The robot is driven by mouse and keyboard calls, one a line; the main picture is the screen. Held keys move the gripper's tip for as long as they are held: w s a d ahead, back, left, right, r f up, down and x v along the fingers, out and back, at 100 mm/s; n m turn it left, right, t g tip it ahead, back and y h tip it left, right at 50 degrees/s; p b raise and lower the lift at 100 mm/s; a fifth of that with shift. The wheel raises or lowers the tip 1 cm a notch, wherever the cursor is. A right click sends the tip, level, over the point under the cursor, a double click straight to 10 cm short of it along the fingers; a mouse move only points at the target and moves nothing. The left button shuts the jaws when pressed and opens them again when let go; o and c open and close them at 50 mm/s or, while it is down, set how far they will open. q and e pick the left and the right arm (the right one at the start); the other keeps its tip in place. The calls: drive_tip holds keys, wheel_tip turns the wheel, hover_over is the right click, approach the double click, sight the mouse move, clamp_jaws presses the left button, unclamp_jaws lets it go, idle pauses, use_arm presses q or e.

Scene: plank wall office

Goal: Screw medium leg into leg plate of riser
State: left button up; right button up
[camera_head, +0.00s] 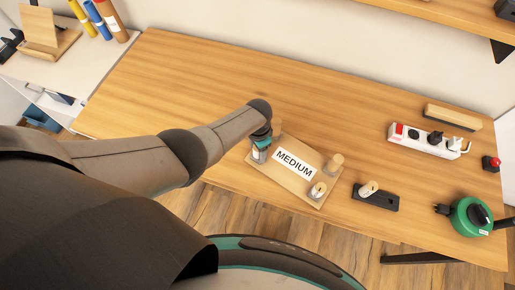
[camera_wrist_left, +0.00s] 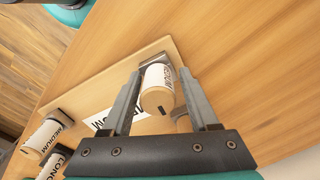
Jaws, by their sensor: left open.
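The riser (camera_head: 258,164) lies on the table as a wooden board with a white MEDIUM label. Short wooden legs stand at its corners, among them a back right leg (camera_head: 335,160) and a front right leg (camera_head: 318,190). My left gripper (camera_head: 262,146) is over the riser's left end. In the left wrist view its open fingers (camera_wrist_left: 160,82) are on either side of a wooden leg (camera_wrist_left: 158,100) with a white label, too oblique to read surely. I cannot tell if the fingers touch it. The leg's foot is hidden. My right gripper is in neither view.
Another labelled leg (camera_head: 368,188) stands in a black holder (camera_head: 385,202) right of the riser. A power strip (camera_head: 420,143), a wooden block (camera_head: 452,117) and a green cable reel (camera_head: 466,218) are farther right. The table's back left is clear.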

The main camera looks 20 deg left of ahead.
use_arm(q)
drive_tip(key=n, duration=0.3)
drive_tip(key=shift+s+f+n, duration=0.15)
drive_tip(key=shift+s+n, duration=0.1)
drive_tip(key=shift+n, duration=0.05)
drive_tip(key=shift+w+n+p, duration=0.25)
drive_tip(key=shift+n+p, duration=0.05)
drive_tip(key=shift+n, duration=0.5)
drive_tip(key=n, duration=0.6)
drive_tip(key=shift+n+p, duration=0.3)
drive_tip(key=shift+n, duration=0.1)
drive_tip(key=n, duration=0.7)
drive_tip(key=shift+w+d+n, duration=0.2)
drive_tip(key=shift+n, duration=0.2)
clamp_jaws()
